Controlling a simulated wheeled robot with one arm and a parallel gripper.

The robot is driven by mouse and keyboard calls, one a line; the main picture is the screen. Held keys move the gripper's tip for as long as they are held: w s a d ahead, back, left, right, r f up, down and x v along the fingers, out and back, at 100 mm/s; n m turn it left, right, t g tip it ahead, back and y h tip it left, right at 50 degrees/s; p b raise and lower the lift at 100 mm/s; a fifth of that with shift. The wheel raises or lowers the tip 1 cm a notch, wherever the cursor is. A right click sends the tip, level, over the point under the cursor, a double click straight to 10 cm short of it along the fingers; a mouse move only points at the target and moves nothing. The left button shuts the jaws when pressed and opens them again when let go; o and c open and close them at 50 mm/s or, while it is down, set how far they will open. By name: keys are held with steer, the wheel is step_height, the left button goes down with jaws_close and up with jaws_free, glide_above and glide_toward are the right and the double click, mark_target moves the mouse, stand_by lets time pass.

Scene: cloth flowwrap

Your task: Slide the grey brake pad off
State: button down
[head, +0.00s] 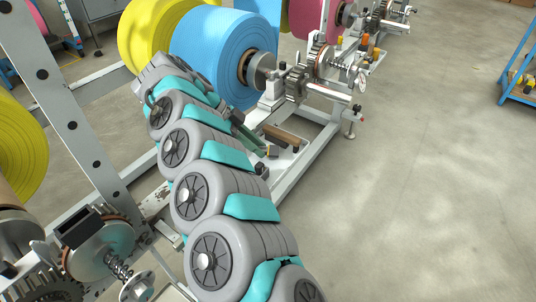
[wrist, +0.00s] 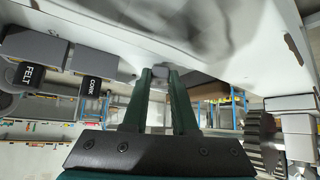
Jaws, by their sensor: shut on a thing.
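My gripper (wrist: 159,76) shows in the wrist view with its two dark green fingers shut on a small grey block, the grey brake pad (wrist: 160,71). The pad shows only as a small piece between the fingertips, just below a pale surface. In the head view my gripper (head: 264,153) reaches down to the right, beside the blue roll's stand, partly behind my arm. A small grey piece (head: 273,151) lies by its fingertips there. I cannot tell from these views whether the pad still touches the part that carries it.
Grey boxes with black tabs marked FELT (wrist: 29,74) and CORK (wrist: 92,90) are left of the fingers in the wrist view. A toothed gear (wrist: 262,145) is at right. The blue roll (head: 222,50) and gear (head: 296,84) stand close in the head view.

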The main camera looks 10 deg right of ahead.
steer(key=shift+f+b, duration=0.4)
steer(key=shift+f, duration=0.15)
steer(key=c, duration=0.6)
jaws_free()
steer(key=shift+r, duration=0.1)
